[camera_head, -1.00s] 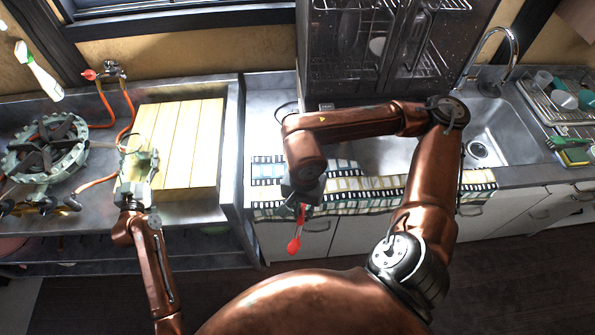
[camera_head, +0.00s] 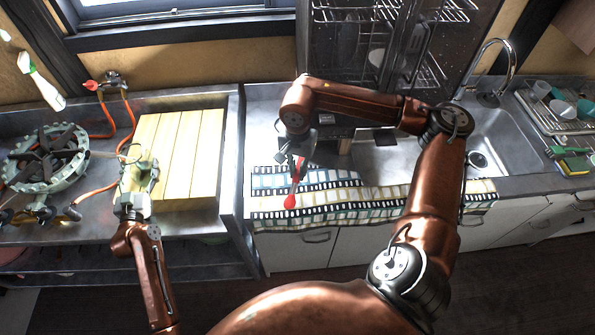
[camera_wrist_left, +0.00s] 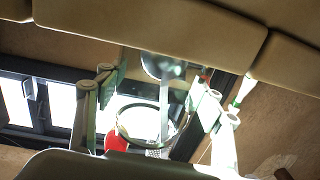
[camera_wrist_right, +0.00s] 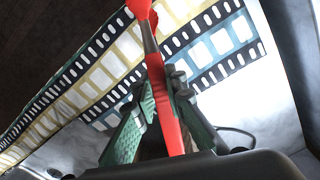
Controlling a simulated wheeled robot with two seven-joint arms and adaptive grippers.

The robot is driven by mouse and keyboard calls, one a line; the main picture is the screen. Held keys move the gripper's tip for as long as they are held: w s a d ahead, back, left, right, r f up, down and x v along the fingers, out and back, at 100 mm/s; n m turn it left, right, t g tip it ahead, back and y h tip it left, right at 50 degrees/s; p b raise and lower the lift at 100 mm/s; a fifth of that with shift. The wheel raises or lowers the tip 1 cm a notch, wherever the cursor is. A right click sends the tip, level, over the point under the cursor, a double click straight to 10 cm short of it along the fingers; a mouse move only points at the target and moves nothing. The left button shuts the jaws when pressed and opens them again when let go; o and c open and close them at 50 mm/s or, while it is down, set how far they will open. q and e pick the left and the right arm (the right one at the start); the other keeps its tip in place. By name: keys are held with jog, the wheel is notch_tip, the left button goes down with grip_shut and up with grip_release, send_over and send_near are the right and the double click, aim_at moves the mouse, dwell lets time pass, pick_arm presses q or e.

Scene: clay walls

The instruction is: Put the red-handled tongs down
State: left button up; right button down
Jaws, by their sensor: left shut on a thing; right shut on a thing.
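My right gripper (camera_head: 299,151) is shut on the red-handled tongs (camera_head: 291,200) above the counter's front part, over the film-strip patterned cloth (camera_head: 345,201). In the right wrist view the tongs (camera_wrist_right: 167,105) stand between the green fingers (camera_wrist_right: 155,108), with a red end and a grey metal stretch beyond. I cannot tell whether the tongs touch the cloth. My left gripper (camera_head: 139,172) is shut on a thin ring-rimmed thing, perhaps a strainer (camera_head: 135,153), over the wooden board (camera_head: 190,150). In the left wrist view its round rim (camera_wrist_left: 145,122) shows between the fingers (camera_wrist_left: 155,112).
A gas burner (camera_head: 45,160) with an orange hose stands at the left. The sink (camera_head: 490,130) and a dish rack (camera_head: 560,110) are at the right. A dark rack cabinet (camera_head: 385,50) stands behind. Bare counter (camera_head: 262,125) lies left of my right gripper.

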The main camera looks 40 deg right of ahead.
aim_at(297, 170)
jog(key=shift+f, duration=0.3)
jog(key=shift+s+f, duration=0.1)
jog(key=shift+f, duration=0.4)
jog(key=c, duration=2)
grip_release()
jog(key=shift+o, duration=0.2)
jog(key=shift+r, duration=0.15)
notch_tip(297, 170, up, 12)
jog(key=shift+r, duration=0.2)
jog(key=shift+o, duration=0.6)
jog(key=shift+r, duration=0.2)
jog(key=shift+m, duration=0.3)
jog(key=f, duration=1.1)
jog(key=shift+s+a+f, duration=0.1)
jog(key=shift+s+f, duration=0.15)
jog(key=shift+f, duration=0.05)
jog(key=shift+s+a+f, duration=0.1)
jog(key=shift+f, duration=1.4)
jog(key=shift+a+f, duration=0.1)
jog(key=shift+f, duration=1.35)
